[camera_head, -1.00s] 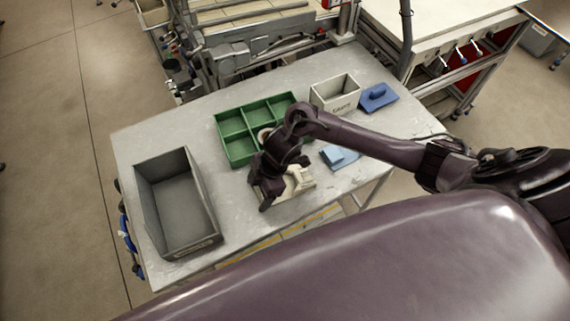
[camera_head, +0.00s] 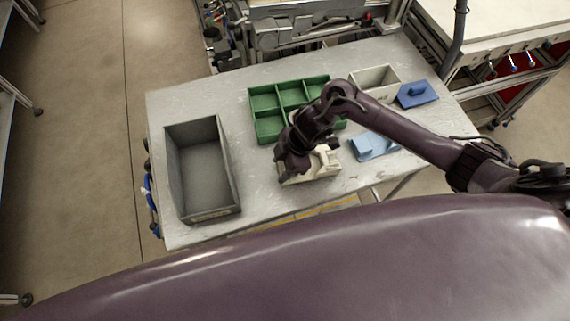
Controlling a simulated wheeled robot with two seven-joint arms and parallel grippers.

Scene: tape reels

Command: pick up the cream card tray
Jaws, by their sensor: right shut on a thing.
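The cream card tray (camera_head: 322,166) is on the grey table near its front edge, in the middle of the head view. My right gripper (camera_head: 290,169) is over the tray's left end, pointing down, and is shut on it. The gripper hides part of the tray, and I cannot tell whether the tray touches the tabletop. My left gripper is not in view.
A green divided tray (camera_head: 267,138) stands behind the gripper. A grey bin (camera_head: 203,214) stands at the left. A pale box (camera_head: 375,79), a dark blue item (camera_head: 416,95) and a light blue item (camera_head: 372,147) are at the right. Bare table (camera_head: 255,185) lies between bin and gripper.

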